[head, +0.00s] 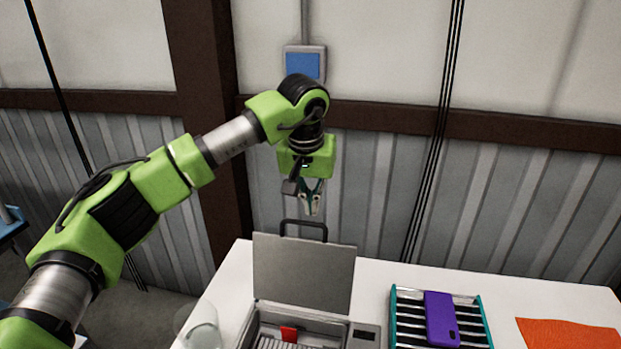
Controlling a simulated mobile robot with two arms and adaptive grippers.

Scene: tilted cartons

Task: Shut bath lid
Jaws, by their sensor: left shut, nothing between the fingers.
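The bath (259,334) is a grey metal box at the front of the white table, partly cut off by the lower picture edge. Its lid (303,275) is a flat grey panel standing raised, close to upright, at the back of the bath. A dark handle (304,226) sits on the lid's top edge. A red item (288,333) shows inside the bath. My left gripper (311,211) points down, shut and empty, just above the handle in the picture. I cannot tell whether it is behind or over the lid. My right gripper is not in view.
A teal rack (482,310) with dark slats stands right of the bath, with a purple phone-like item (441,319) on it. An orange cloth (568,337) lies far right. A clear glass vessel (203,335) stands left of the bath. A corrugated wall is behind.

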